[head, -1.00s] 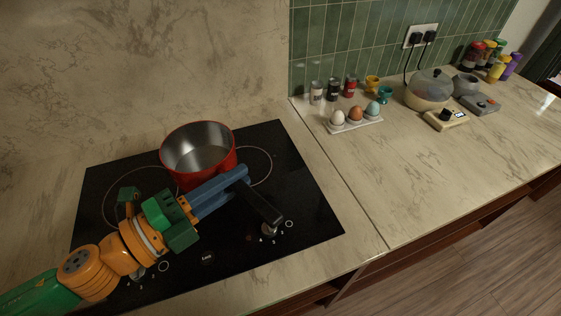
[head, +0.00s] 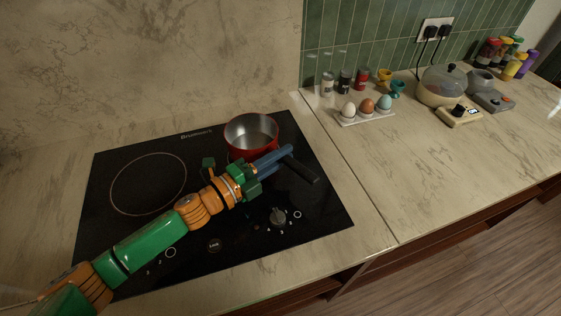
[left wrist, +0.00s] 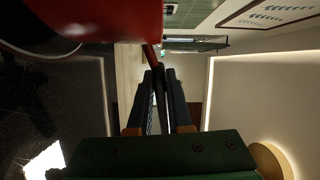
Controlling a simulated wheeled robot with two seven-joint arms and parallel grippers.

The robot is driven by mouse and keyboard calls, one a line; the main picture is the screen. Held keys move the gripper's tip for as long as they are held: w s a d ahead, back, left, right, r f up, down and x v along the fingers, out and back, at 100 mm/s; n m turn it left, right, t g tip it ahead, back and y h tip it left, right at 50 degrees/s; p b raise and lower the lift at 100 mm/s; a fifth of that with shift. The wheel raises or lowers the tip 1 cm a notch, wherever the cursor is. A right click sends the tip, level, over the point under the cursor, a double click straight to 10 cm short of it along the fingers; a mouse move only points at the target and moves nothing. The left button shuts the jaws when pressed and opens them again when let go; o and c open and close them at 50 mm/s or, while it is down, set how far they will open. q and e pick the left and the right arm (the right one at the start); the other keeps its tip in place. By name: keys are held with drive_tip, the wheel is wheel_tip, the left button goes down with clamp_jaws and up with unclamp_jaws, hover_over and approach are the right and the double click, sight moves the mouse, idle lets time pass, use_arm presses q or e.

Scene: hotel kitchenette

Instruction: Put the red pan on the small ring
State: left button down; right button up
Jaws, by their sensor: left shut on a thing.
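The red pan (head: 250,133) with a steel inside is upright over the back right of the black cooktop. My left gripper (head: 287,156) is shut on its black handle (head: 303,170), which points to the front right. In the left wrist view the handle (left wrist: 157,80) runs between the two fingers, and the red pan wall (left wrist: 105,18) fills the top left. The small ring is hidden by the pan and my gripper in the head view. I cannot tell whether the pan touches the glass. My right gripper is not in view.
The large ring (head: 148,183) on the cooktop's left is bare. A knob (head: 278,215) stands at the front edge. On the counter to the right are an egg tray (head: 366,117), several spice jars, a domed cooker (head: 442,88) and small appliances. The counter's front right is clear.

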use_arm(q)
drive_tip(key=shift+f, duration=0.9)
drive_tip(key=c, duration=0.8)
unclamp_jaws()
drive_tip(key=shift+s+f, duration=0.1)
drive_tip(key=shift+c, duration=0.2)
drive_tip(key=shift+a, duration=0.1)
drive_tip(key=b+v, duration=0.2)
drive_tip(key=v, duration=0.9)
drive_tip(key=shift+s, duration=0.15)
drive_tip(key=shift+s+a+b, duration=0.25)
drive_tip(key=shift+a+b, duration=0.05)
